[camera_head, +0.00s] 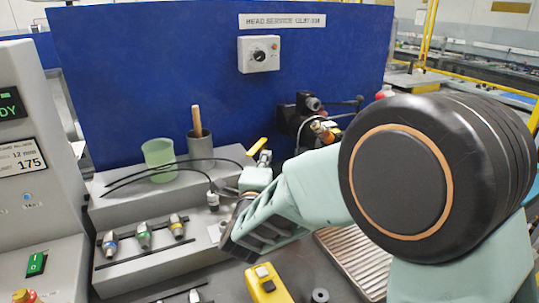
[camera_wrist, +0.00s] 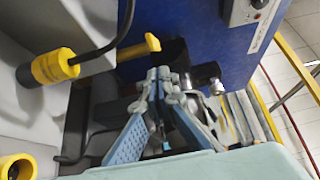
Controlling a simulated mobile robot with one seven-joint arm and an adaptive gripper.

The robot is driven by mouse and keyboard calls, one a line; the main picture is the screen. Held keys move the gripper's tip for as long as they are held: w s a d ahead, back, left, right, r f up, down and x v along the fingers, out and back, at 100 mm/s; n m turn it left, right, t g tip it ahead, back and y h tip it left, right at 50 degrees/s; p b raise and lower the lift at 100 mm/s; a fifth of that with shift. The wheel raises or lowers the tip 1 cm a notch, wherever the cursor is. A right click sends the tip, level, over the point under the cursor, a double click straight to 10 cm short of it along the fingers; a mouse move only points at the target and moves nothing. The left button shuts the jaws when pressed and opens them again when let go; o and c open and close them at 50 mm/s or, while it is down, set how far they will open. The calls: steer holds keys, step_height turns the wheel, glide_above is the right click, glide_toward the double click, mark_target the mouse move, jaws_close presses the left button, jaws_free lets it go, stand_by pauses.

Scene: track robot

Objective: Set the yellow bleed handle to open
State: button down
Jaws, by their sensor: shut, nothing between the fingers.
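The yellow bleed handle (camera_head: 257,146) shows in the head view as a short slanted bar near the blue panel's foot, just above my gripper (camera_head: 263,160). In the wrist view the yellow handle (camera_wrist: 137,48) is a bar with a raised end, just beyond and slightly left of the fingertips. My gripper (camera_wrist: 158,76) is shut with its fingertips together and nothing between them. I cannot tell whether the fingertips touch the handle. The handle's pivot is partly hidden behind the fingers.
A black fitting (camera_head: 301,117) with hoses is on the blue panel (camera_head: 140,80) right of the handle. A green cup (camera_head: 158,157) and a dark holder (camera_head: 200,147) stand on the grey step. A yellow-black connector (camera_wrist: 55,67) on a cable is at the wrist view's left.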

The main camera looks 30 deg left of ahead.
steer(key=shift+a, duration=0.85)
steer(key=shift+s+a+m+h+b, duration=0.25)
steer(key=shift+a+m+h+b, duration=0.2)
steer(key=shift+h, duration=0.35)
steer(key=shift+s+a+f+m+t+h+b, duration=0.1)
steer(key=shift+a+m+t+h+b, duration=0.1)
steer(key=shift+a+m+h+b, duration=0.55)
steer(key=shift+s+a+f+m+t+h+b, duration=0.1)
steer(key=shift+a+m+t+h+b, duration=0.15)
steer(key=shift+a+h+b, duration=0.9)
steer(key=shift+w+a+r+y, duration=0.1)
steer(key=shift+w+a+y, duration=0.1)
steer(key=shift+a, duration=0.3)
steer(key=shift+w+a+r+y, duration=0.1)
steer(key=shift+a+y, duration=0.1)
steer(key=shift+a, duration=0.3)
steer(key=shift+d+b, duration=0.15)
steer(key=shift+b, duration=0.2)
